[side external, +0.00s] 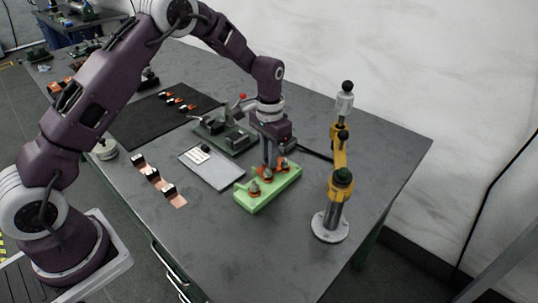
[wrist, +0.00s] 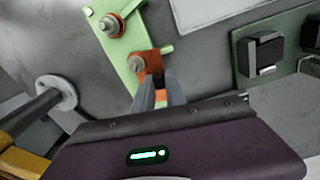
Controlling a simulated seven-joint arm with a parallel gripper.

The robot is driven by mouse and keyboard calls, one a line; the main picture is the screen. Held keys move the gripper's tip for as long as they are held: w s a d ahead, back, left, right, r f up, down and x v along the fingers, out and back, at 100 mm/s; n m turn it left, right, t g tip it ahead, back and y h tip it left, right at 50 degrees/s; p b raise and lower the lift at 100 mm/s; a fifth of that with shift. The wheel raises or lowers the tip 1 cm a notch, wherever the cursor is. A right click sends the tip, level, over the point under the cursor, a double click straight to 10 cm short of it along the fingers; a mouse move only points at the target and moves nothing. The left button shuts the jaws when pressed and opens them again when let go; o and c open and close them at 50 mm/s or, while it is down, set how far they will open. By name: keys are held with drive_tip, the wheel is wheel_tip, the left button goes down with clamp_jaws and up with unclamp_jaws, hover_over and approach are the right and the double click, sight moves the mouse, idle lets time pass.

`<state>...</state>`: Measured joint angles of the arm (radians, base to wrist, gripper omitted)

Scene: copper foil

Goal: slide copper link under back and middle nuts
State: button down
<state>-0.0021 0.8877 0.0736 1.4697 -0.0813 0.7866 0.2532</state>
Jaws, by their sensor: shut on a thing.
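A green block (side external: 255,205) lies on the table and carries upright bolts with nuts. In the side external view a front nut (side external: 254,189) and a middle nut (side external: 268,174) show; my fingers partly cover the back end. My gripper (side external: 268,163) points down over the back of the block. In the wrist view the green block (wrist: 123,52) shows two bolts with nuts, one (wrist: 110,24) with an orange-red ring under it. My gripper (wrist: 160,80) is shut on the orange copper link (wrist: 152,59), which lies beside the nearer nut (wrist: 136,63). Whether it sits under that nut is unclear.
A yellow post tool (side external: 338,190) stands right of the block on a round base. A grey plate (side external: 212,169) and a green fixture (side external: 230,138) lie to the left and behind. The front table is clear.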

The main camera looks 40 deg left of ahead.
drive_tip(key=shift+s+d, duration=0.1)
drive_tip(key=shift+d, duration=0.3)
idle(0.3)
drive_tip(key=shift+f, duration=0.2)
idle(0.6)
drive_tip(key=c, duration=1.7)
unclamp_jaws()
drive_tip(key=shift+r, duration=0.1)
drive_tip(key=shift+r, duration=1.45)
drive_tip(key=o, duration=0.6)
drive_tip(key=shift+r, duration=0.1)
